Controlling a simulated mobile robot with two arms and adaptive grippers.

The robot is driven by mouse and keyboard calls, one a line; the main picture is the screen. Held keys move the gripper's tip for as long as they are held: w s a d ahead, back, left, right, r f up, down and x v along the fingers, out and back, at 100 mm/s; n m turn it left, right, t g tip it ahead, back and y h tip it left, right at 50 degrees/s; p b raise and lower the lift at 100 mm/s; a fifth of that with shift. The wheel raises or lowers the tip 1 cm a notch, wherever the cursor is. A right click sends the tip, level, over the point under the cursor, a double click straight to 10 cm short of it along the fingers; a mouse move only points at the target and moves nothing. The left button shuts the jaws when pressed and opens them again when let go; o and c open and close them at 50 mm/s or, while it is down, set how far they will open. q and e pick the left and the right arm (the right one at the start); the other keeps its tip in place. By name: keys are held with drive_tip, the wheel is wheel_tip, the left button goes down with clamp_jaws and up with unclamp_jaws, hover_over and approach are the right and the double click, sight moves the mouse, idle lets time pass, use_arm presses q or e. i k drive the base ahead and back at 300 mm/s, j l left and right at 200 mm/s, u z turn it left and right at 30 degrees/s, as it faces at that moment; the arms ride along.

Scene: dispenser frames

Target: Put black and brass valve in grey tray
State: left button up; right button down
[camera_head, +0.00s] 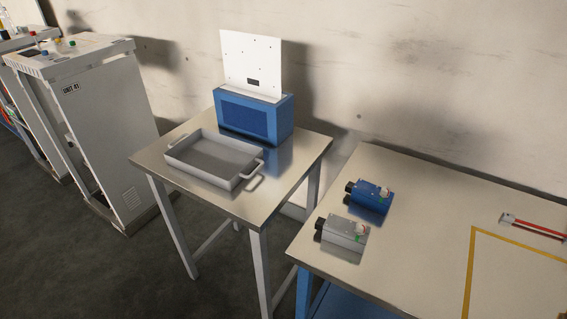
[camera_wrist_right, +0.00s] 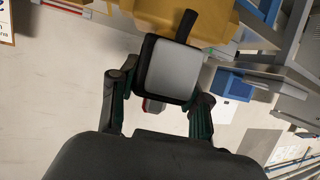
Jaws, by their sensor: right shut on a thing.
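The grey tray (camera_head: 213,159) is a shallow open tray with handles on the metal side table, and it looks empty in the head view. In the right wrist view my right gripper (camera_wrist_right: 160,100) is shut on a black thing with a pale grey square face (camera_wrist_right: 175,68). A black stub sticks out at its upper end, and a small red part shows below it. No brass shows clearly on it, so I cannot confirm that it is the black and brass valve. Neither gripper shows in the head view.
A blue dispenser (camera_head: 255,117) with a white back panel stands behind the tray. A blue device (camera_head: 371,195) and a grey device (camera_head: 344,233) lie on the right-hand table (camera_head: 420,260). A red-handled tool (camera_head: 535,227) lies farther right. A large yellow thing (camera_wrist_right: 215,22) shows beyond the held thing.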

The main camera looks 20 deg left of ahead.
sight(226, 151)
drive_tip(key=j, duration=0.85)
drive_tip(key=i+j, duration=0.15)
drive_tip(key=j, duration=1.55)
